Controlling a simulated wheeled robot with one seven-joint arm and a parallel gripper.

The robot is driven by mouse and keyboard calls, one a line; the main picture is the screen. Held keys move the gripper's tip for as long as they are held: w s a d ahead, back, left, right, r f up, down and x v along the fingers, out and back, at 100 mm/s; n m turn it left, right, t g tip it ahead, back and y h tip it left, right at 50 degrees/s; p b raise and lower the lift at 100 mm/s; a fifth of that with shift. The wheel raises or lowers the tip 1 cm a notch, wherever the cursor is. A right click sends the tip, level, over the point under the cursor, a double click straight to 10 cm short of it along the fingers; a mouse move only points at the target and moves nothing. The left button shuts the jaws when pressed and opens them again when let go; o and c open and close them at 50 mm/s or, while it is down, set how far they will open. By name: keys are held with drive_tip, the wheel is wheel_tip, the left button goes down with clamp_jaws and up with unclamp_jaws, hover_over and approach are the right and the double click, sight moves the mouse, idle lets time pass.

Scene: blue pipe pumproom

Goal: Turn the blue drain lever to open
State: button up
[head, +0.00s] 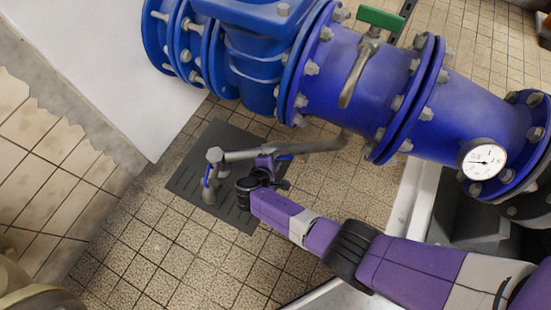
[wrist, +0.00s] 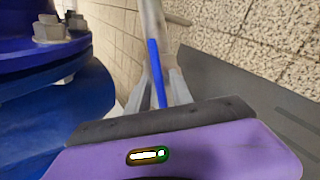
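A slim blue lever (head: 284,157) shows beside my gripper, close to a grey drain pipe (head: 310,147) under the large blue pipe. In the wrist view the blue lever (wrist: 157,75) runs lengthwise between my two grey fingers, with the grey pipe (wrist: 153,20) beyond it. My gripper (wrist: 160,88) has its fingers apart, one each side of the lever. I cannot tell whether either finger touches it. In the head view my purple wrist hides most of the fingers (head: 266,165). Another blue part (head: 207,182) shows at the pipe's downturned end.
A dark floor grate (head: 185,180) lies under the pipe's end. The big blue flanged pipe (head: 365,75) stands above, with a green-handled valve (head: 381,19) and a round gauge (head: 482,158). Tiled floor (head: 150,265) is clear at the lower left.

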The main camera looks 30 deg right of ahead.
drive_tip(key=shift+r, duration=0.1)
drive_tip(key=p+v, duration=0.4)
drive_tip(key=v, duration=0.3)
drive_tip(key=shift+s+a+r, duration=0.2)
drive_tip(key=shift+s, duration=0.05)
idle(0.5)
